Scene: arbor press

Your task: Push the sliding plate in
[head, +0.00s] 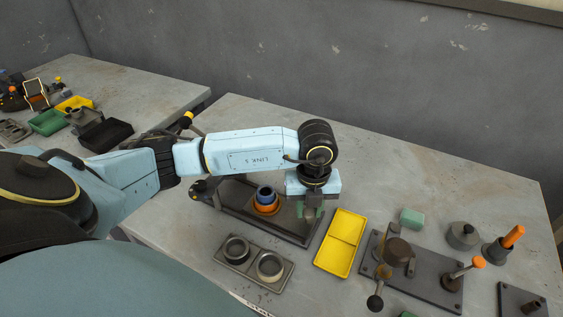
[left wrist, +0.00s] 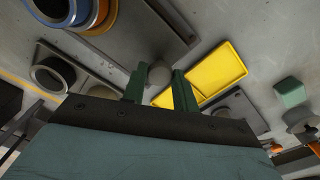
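The sliding plate (head: 240,203) appears as a long dark plate carrying an orange ring (head: 264,204) with a blue ring (head: 266,192) on it. My left arm hides part of its far side. My left gripper (head: 311,211) points down at the plate's right end. In the left wrist view its two green fingers (left wrist: 160,82) stand apart with a round grey knob (left wrist: 160,72) between their tips. I cannot tell whether they press on it. The plate also shows in the left wrist view (left wrist: 152,35). My right gripper is out of view.
A yellow tray (head: 341,243) lies just right of the gripper. A dark lever fixture (head: 410,270), a green block (head: 412,218) and an orange-handled tool (head: 503,245) stand to the right. The table's back is clear.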

